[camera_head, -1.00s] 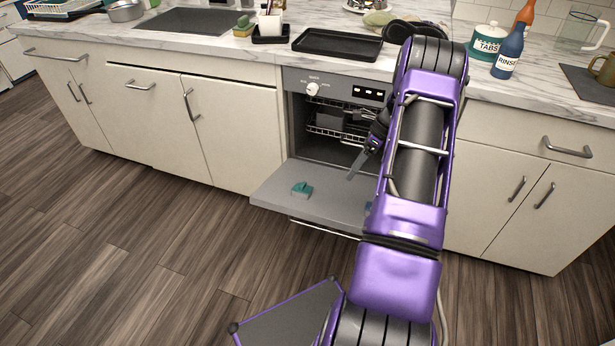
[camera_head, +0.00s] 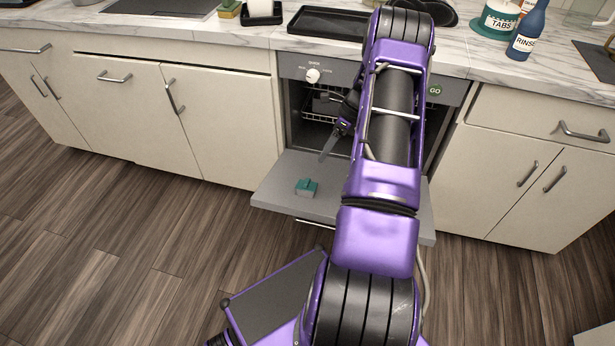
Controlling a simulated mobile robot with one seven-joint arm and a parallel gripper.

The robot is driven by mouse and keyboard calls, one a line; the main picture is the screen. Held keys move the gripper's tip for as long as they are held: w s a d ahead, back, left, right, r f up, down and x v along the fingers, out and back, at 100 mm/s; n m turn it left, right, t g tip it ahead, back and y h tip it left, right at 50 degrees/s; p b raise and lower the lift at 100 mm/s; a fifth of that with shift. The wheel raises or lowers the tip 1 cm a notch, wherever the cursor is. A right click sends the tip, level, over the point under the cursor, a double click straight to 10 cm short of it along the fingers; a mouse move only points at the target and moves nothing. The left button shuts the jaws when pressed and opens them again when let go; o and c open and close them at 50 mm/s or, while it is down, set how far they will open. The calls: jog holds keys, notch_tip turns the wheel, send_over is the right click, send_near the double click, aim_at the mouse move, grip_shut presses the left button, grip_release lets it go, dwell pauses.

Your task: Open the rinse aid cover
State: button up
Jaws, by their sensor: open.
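The dishwasher door (camera_head: 275,200) is folded down flat, with the dishwasher's inside open above it. A small teal cover (camera_head: 307,187) stands up from the left part of the door's inner face. I cannot tell whether it is the rinse aid cover or another lid. The door's middle is hidden behind my purple arm. My gripper (camera_head: 328,153) is above the door, in front of the opening, up and to the right of the teal cover and apart from it. It is open and seems empty; one long finger shows clearly, the other is hard to make out.
A dish rack (camera_head: 318,104) shows inside the dishwasher. On the counter above are a black tray (camera_head: 327,22), a blue rinse bottle (camera_head: 527,35) and a white tabs jar (camera_head: 499,18). Closed cabinets (camera_head: 222,125) flank the dishwasher. The floor at left is clear.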

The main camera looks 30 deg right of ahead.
aim_at(306, 180)
jog(key=b+x, duration=0.1)
jog(key=x, duration=1.1)
jog(key=shift+a+f, duration=0.15)
jog(key=shift+f, duration=0.1)
grip_shut()
